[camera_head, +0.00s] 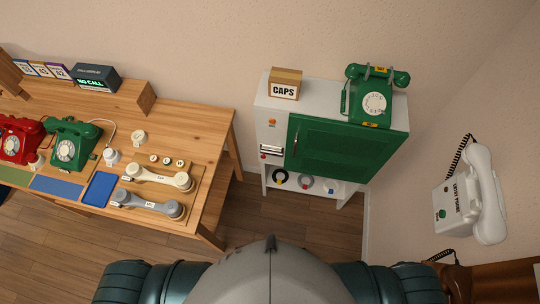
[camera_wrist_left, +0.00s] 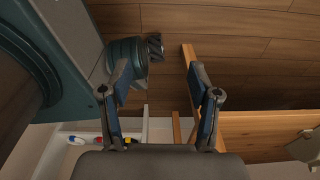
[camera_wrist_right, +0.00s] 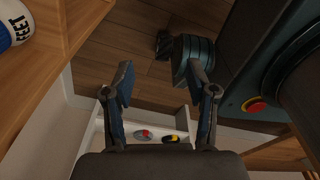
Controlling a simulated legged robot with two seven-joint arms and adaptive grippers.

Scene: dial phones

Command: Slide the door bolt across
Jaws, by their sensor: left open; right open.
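The white cabinet (camera_head: 262,120) with a green door (camera_head: 345,148) stands against the wall in the head view. A small silver fitting with a red part (camera_head: 271,152) sits on the cabinet front at the door's left edge; it may be the bolt, but it is too small to tell its position. The door looks shut. My left gripper (camera_wrist_left: 160,72) is open and empty in the left wrist view, above the floor. My right gripper (camera_wrist_right: 160,88) is open and empty in the right wrist view. Neither gripper shows in the head view, and neither touches the cabinet door.
A green dial phone (camera_head: 372,98) and a CAPS box (camera_head: 284,84) stand on the cabinet. Rolls lie on its lower shelf (camera_head: 312,190). A wooden desk (camera_head: 190,120) with phones and handsets is at left. A white wall phone (camera_head: 470,200) hangs at right. Floor (camera_head: 290,220) before the cabinet is clear.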

